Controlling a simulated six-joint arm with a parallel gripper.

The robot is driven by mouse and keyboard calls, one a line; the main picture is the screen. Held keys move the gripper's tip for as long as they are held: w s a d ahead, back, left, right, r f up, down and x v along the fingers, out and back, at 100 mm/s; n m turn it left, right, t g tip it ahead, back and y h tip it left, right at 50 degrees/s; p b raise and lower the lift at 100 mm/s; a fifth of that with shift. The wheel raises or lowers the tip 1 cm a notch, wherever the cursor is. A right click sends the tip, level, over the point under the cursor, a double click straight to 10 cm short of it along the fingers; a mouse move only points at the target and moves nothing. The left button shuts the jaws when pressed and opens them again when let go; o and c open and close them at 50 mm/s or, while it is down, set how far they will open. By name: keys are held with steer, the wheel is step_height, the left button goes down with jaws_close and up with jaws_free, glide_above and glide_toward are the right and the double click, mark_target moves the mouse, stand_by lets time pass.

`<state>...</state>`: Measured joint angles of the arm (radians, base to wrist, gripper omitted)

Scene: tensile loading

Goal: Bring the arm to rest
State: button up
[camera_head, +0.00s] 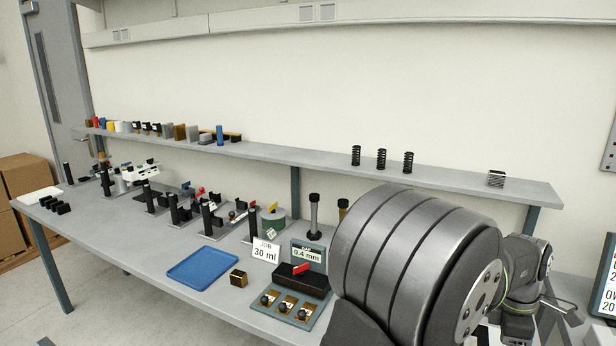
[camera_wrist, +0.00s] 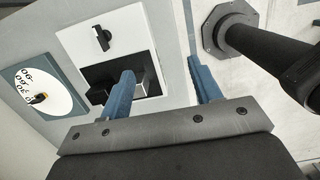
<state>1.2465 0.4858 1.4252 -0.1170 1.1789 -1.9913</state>
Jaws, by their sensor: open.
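My gripper (camera_wrist: 160,66) shows in the wrist view with two blue fingers spread apart and nothing between them. Its left finger overlaps the dark recess of a white panel (camera_wrist: 118,24), which has a small black handle-like part on it. I cannot tell whether the finger touches the panel. The right finger is over a pale surface. In the head view my arm fills the lower right, and the fingers there are too small to make out clearly.
A dial (camera_wrist: 38,93) lies left of the panel. A dark column with an octagonal flange (camera_wrist: 232,32) stands close on the right. In the head view, the bench (camera_head: 130,235) carries a blue tray (camera_head: 203,266), a job card (camera_head: 265,250) and several fixtures; a shelf (camera_head: 270,152) runs behind.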

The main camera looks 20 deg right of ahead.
steer(key=w+a+f+m, duration=0.1)
steer(key=w+a, duration=0.4)
steer(key=w, duration=0.5)
steer(key=w+a+m, duration=0.1)
steer(key=w+a, duration=0.4)
steer(key=w, duration=0.5)
steer(key=w+a+f+m, duration=0.1)
steer(key=w+a+f, duration=0.1)
steer(key=w+a, duration=1.2)
steer(key=shift+a+f+m, duration=0.3)
steer(key=shift+a+f, duration=0.1)
steer(key=shift+a, duration=1.05)
